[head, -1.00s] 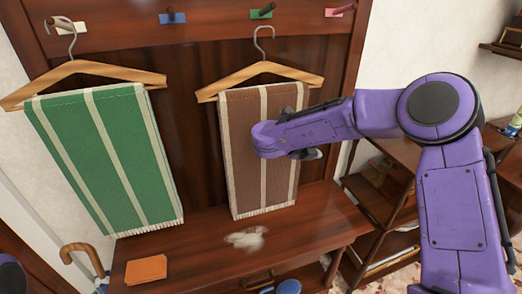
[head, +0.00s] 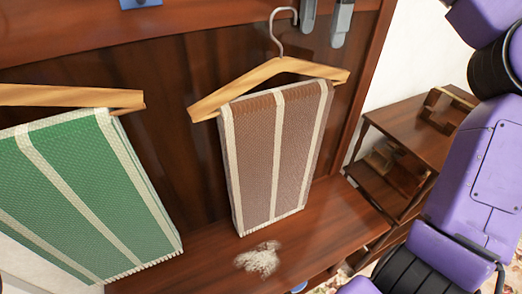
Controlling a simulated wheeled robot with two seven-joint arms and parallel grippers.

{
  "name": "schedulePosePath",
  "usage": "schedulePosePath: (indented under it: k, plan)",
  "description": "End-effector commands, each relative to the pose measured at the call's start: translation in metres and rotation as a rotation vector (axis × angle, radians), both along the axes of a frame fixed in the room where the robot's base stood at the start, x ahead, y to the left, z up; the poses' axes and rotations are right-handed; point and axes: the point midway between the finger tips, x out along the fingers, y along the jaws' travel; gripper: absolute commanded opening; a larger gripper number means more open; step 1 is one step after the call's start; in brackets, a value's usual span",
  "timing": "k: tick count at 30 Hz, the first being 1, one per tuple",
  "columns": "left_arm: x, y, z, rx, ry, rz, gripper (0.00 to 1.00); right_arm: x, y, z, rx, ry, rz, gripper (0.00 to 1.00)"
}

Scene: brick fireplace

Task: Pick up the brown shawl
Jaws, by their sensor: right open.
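The brown shawl (head: 272,150) with cream stripes hangs folded over a wooden hanger (head: 235,92) in the middle of the head view. Its lower edge is just above or at the wooden bench (head: 200,262); I cannot tell whether they touch. The hanger's metal hook (head: 275,30) rises to the top of the picture. My right gripper (head: 326,18) shows only as two grey fingers at the top edge, spread apart and empty, to the right of the hook and above the hanger. The rest of it is out of frame. My left gripper is not in view.
A green striped shawl (head: 85,200) hangs on another wooden hanger (head: 70,96) at the left. A small pale, blurred thing (head: 258,258) lies on the bench below the brown shawl. A wooden shelf unit (head: 410,130) stands at the right.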

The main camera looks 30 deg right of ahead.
Motion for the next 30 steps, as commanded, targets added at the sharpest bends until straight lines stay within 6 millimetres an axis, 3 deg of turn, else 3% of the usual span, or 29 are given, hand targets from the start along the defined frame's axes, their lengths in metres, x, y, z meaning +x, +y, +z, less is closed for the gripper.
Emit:
schedulePosePath:
  k: [4,12,22,30]
  plan:
    - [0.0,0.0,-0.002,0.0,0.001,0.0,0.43,-0.002,-0.001,-0.005,0.007,-0.001,-0.002,0.85]
    - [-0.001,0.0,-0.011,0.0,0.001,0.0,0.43,-0.003,-0.002,-0.05,0.006,0.001,-0.005,0.85]
    - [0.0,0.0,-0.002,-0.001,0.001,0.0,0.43,-0.003,0.007,-0.098,0.005,0.001,-0.002,0.85]
    - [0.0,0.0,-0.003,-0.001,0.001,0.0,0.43,-0.002,0.008,-0.105,0.003,-0.001,-0.003,0.85]
